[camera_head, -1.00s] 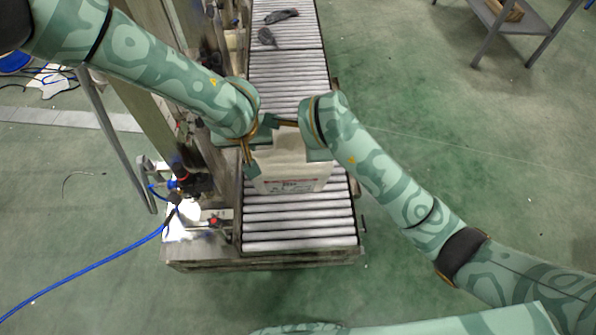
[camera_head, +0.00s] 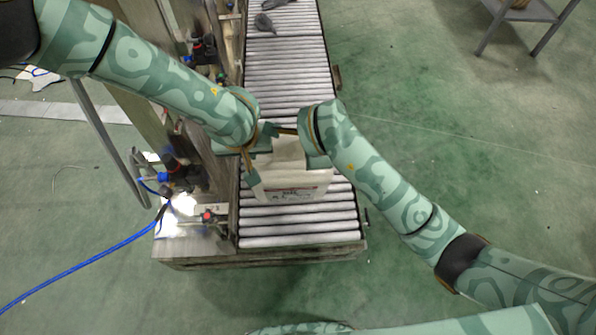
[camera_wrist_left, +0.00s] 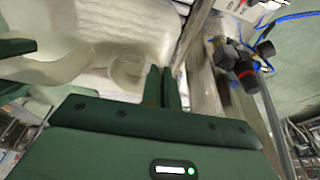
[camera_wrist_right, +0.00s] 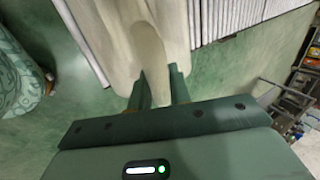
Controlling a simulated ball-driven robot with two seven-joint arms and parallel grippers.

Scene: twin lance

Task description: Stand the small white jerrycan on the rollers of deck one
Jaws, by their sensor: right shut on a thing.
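The small white jerrycan (camera_head: 297,180) is upright over the near rollers in the head view, its printed label facing me. My right gripper (camera_wrist_right: 160,88) is shut on the jerrycan's pale handle (camera_wrist_right: 150,45), seen in the right wrist view. My left gripper (camera_head: 252,178) is at the jerrycan's left side; its fingers (camera_wrist_left: 163,86) are together, beside the can with its round cap (camera_wrist_left: 126,70). Whether they touch the can is unclear. The roller deck (camera_head: 297,225) lies below the can. Whether the can's base touches the rollers is hidden.
A machine frame with valves and blue hose (camera_head: 185,180) stands along the deck's left side. Grey pieces (camera_head: 264,23) lie on the far rollers. A small table (camera_head: 525,12) stands far right; the floor between is clear.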

